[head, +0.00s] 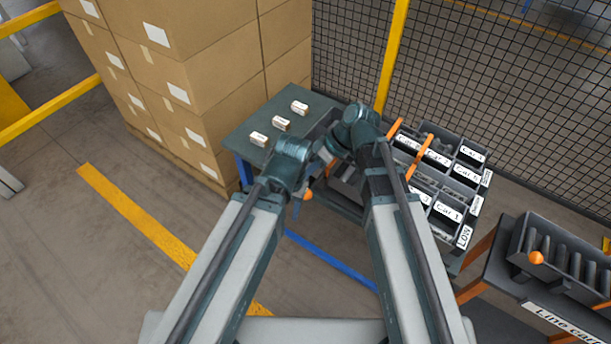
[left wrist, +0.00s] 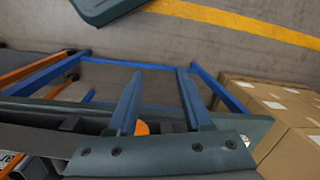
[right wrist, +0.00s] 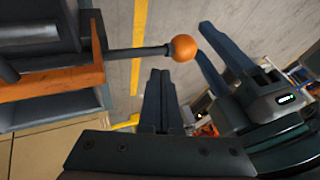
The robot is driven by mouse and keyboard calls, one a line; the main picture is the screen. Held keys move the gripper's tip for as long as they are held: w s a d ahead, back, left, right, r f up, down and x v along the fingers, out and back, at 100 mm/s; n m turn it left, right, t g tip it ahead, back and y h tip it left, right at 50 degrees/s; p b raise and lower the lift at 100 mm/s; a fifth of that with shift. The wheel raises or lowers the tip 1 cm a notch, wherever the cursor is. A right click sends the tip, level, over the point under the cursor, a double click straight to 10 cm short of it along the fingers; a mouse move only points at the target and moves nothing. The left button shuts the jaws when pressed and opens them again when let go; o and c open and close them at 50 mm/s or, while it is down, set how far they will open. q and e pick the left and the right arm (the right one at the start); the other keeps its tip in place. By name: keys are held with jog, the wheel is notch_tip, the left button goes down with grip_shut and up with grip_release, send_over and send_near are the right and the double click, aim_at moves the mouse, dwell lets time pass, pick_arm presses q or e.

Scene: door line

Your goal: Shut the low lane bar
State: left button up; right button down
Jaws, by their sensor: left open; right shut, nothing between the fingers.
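The rack (head: 440,190) stands right of centre in the head view, with several labelled compartments and a LOW label (head: 464,237) on its near right corner. Two orange bars (head: 419,158) stand up tilted at its left part. An orange ball (head: 307,195) shows low at the rack's left; in the right wrist view an orange ball (right wrist: 183,47) sits on a dark rod beside an orange bar (right wrist: 50,83). My right gripper (right wrist: 160,75) is shut and empty, just below that ball, apart from it.
A dark table (head: 250,125) with several small white-labelled blocks stands at the rack's left, before stacked cartons (head: 190,60). The line cart (head: 560,320) with an orange knob (head: 536,257) is at right. Mesh fence (head: 480,60) closes the back. My two grippers are close together.

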jog(key=w+r+p, duration=0.8)
jog(key=r+p, duration=0.1)
jog(key=shift+w+d, duration=0.15)
jog(key=shift+d, duration=0.15)
jog(key=shift+r, duration=0.1)
